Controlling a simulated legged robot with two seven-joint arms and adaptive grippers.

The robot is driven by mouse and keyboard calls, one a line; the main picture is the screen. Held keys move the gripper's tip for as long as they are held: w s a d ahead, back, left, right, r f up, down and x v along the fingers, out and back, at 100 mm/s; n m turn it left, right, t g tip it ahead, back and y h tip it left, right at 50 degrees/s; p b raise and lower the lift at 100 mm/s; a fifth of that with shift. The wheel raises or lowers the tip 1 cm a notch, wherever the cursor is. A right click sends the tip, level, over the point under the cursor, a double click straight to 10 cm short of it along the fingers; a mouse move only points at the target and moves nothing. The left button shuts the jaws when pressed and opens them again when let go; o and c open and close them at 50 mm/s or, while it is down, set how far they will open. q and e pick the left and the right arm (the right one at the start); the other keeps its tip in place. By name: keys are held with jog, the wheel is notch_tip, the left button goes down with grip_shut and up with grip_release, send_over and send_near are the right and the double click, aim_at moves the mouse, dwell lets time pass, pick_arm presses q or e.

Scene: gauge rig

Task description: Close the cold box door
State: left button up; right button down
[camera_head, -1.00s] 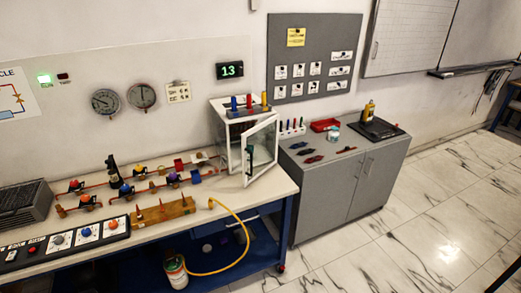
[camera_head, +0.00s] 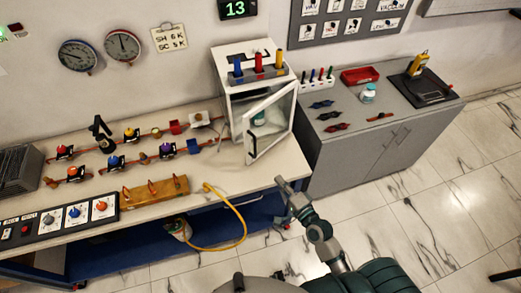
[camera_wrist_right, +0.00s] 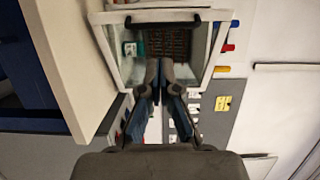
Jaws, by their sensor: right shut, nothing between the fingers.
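The cold box (camera_head: 226,75) is a white cabinet at the right end of the bench. Its glazed door (camera_head: 272,118) is hinged at the right and stands partly open, with its free edge and dark handle (camera_head: 252,146) out in front. In the right wrist view the handle (camera_wrist_right: 162,18) shows at the top, and a teal-and-white jar (camera_wrist_right: 131,48) is visible in or through the box front. My right gripper (camera_head: 282,183) is shut and empty, in front of and below the door in the head view. Its fingertips (camera_wrist_right: 160,66) overlap the door; contact is unclear. My left gripper is out of view.
Blue, red and yellow cylinders (camera_head: 258,63) stand on the box. Valves, an orange-brown block (camera_head: 155,191) and a control panel (camera_head: 62,221) occupy the bench. A yellow hose (camera_head: 240,215) hangs at its front. A grey cabinet (camera_head: 350,150) stands to the right.

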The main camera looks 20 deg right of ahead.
jog(key=p+x, duration=0.1)
jog(key=x, duration=1.2)
jog(key=shift+w+r+p, duration=0.3)
jog(key=shift+w+p, duration=0.05)
jog(key=shift+p, duration=0.05)
